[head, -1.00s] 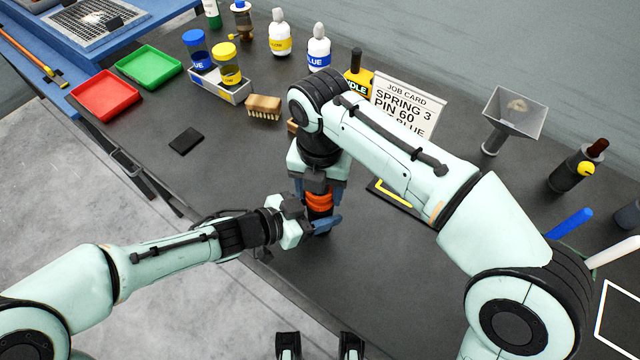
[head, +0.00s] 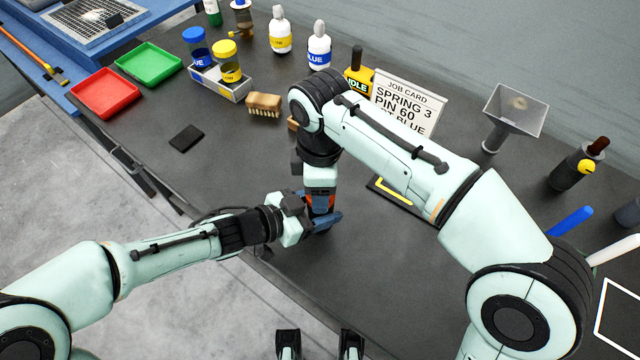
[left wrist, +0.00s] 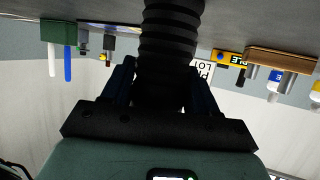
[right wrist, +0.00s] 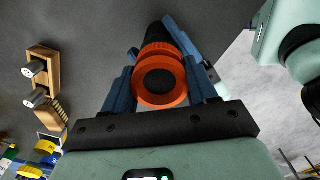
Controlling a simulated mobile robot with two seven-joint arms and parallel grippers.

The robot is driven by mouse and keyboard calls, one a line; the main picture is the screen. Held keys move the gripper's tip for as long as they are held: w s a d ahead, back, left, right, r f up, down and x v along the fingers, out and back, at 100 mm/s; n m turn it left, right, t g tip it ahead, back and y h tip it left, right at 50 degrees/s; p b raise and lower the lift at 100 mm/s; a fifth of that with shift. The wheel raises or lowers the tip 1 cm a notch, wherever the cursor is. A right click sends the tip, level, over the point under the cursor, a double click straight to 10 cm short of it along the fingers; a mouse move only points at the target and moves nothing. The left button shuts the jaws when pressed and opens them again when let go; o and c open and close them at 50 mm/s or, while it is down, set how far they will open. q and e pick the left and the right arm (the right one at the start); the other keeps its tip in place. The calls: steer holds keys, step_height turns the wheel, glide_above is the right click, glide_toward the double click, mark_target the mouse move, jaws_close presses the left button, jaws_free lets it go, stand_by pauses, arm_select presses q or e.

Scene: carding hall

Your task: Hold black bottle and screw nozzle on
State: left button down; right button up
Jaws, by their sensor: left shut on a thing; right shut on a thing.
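The black bottle (left wrist: 168,45), dark and ribbed, stands between the blue fingers of my left gripper (head: 320,222), which is shut on it near the bench's front edge. The orange nozzle (right wrist: 161,100) is a ribbed ring with a dark centre. My right gripper (right wrist: 160,78) comes from above and is shut on it, one finger on each side. The nozzle sits in line with the bottle, above my left gripper; whether its thread is engaged is hidden. In the head view the fingers and wrist cover most of both, with only a little orange showing.
A job card (head: 405,105), a grey funnel (head: 512,112) and a dark bottle with a yellow mark (head: 577,168) stand behind and right. A wooden brush (head: 264,105), red tray (head: 105,93) and green tray (head: 149,64) are left.

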steer(key=shift+m, duration=0.6)
steer(key=o, duration=1.1)
